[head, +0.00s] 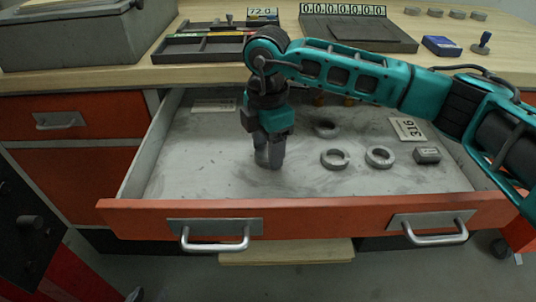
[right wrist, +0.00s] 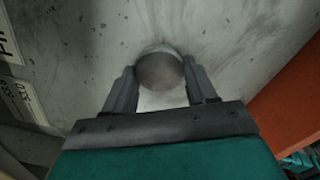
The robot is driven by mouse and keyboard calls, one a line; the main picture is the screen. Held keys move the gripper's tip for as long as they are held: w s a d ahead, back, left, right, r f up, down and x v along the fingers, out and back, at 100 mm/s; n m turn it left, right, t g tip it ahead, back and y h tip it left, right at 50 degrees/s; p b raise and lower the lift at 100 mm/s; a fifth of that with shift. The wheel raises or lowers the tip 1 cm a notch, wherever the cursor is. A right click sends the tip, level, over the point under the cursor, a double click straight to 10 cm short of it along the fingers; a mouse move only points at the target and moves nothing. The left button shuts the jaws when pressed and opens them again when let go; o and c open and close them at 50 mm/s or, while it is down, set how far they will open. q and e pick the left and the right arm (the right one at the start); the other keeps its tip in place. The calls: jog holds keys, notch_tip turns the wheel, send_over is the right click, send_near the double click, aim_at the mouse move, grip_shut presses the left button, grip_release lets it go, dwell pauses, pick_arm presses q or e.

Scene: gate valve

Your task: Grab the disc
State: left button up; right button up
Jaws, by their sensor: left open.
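The disc (right wrist: 160,71) is a round, dark grey-brown piece in the right wrist view. It sits between the fingertips of my right gripper (right wrist: 160,85) and fills the gap, with a finger against each side. In the head view my right gripper (head: 268,160) points straight down into the open drawer (head: 200,165), left of its middle, with its fingertips at or just above the drawer floor. The disc is hidden behind the fingers there. My left gripper is not in view.
The drawer's orange front (head: 300,216) and the wooden worktop (head: 100,78) bound the space. The drawer's left side is mostly clear.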

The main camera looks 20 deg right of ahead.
jog(key=c, duration=0.8)
